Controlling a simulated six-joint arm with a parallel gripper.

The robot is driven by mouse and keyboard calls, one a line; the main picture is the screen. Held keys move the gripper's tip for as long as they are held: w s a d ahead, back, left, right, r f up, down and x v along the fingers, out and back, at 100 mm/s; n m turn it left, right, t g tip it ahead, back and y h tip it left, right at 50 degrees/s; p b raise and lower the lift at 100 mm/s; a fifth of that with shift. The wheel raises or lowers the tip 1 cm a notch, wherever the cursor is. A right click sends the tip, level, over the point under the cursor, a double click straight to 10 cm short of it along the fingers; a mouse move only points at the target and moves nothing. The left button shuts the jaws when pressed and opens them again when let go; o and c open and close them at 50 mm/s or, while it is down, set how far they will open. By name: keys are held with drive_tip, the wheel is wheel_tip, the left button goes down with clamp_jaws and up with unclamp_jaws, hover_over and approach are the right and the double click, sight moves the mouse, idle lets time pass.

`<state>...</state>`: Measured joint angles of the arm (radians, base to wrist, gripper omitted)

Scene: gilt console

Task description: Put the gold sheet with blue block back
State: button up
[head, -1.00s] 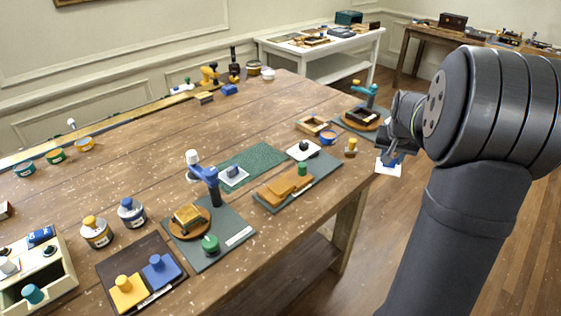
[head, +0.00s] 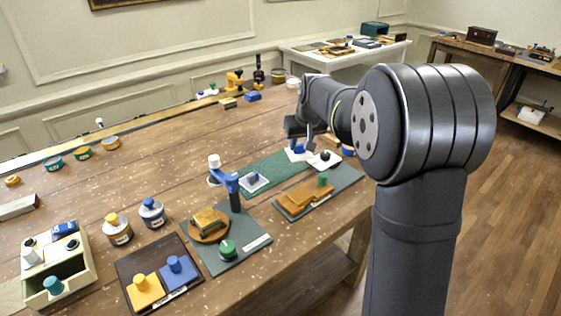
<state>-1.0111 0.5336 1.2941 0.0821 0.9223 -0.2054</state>
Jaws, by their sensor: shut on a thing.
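My gripper (head: 300,142) is shut on a small blue block (head: 299,149) with a pale, whitish sheet (head: 294,156) under it. I see no gold on this sheet from here. The sheet hangs over or rests near the far right end of the green mat (head: 270,169); I cannot tell whether it touches the table. My wrist hides part of the fingers and of the space behind. Another pale sheet (head: 262,186) with a blue-grey block (head: 252,178) lies on the green mat.
Close to the held sheet is a white card with a black knob (head: 324,156). Amber slabs (head: 299,200) with a green knob lie nearer. A blue-handled press (head: 229,184) stands left of the mat. Bare wood (head: 170,150) is free at the left.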

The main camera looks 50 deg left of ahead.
drive_tip(key=s+a+f, duration=0.2)
drive_tip(key=a, duration=0.1)
drive_tip(key=s+a+f, duration=0.1)
drive_tip(key=a, duration=0.1)
drive_tip(key=shift+s+a+f, duration=0.1)
drive_tip(key=shift+a+f, duration=0.05)
drive_tip(key=shift+f, duration=2.2)
drive_tip(key=shift+f, duration=0.15)
drive_tip(key=o, duration=0.9)
drive_tip(key=v, duration=1.2)
